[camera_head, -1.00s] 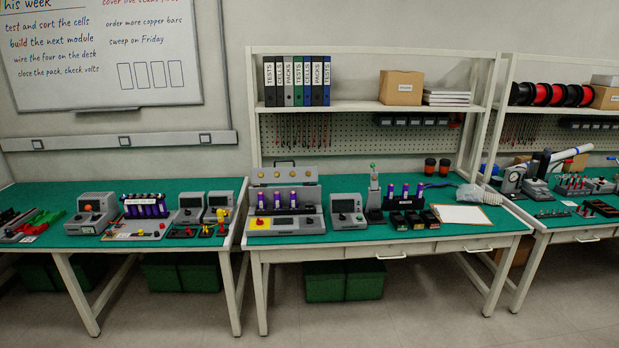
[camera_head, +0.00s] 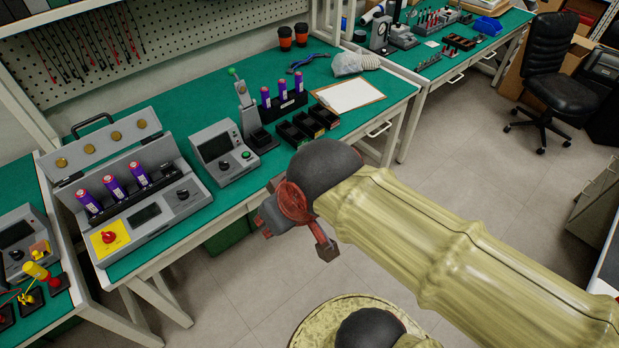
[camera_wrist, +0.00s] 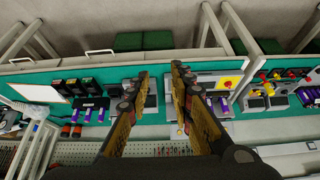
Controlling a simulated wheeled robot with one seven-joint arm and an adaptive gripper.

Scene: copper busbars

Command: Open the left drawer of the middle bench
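The middle bench (camera_head: 300,95) has a green top and a pale front edge. In the wrist view, which looks down with the bench front at the top, the left drawer's bar handle (camera_wrist: 100,52) lies left of my fingers, and the right drawer's handle (camera_wrist: 22,60) is farther left. Both drawers look shut. In the head view the right handle (camera_head: 378,130) shows, while my arm hides the left drawer. My gripper (camera_head: 295,237) is in front of the bench. In the wrist view its two fingers (camera_wrist: 160,72) are apart, with nothing between them, not touching the handle.
Green crates (camera_wrist: 155,40) stand beneath. The floor (camera_head: 470,190) in front is clear; an office chair (camera_head: 552,85) is at right.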

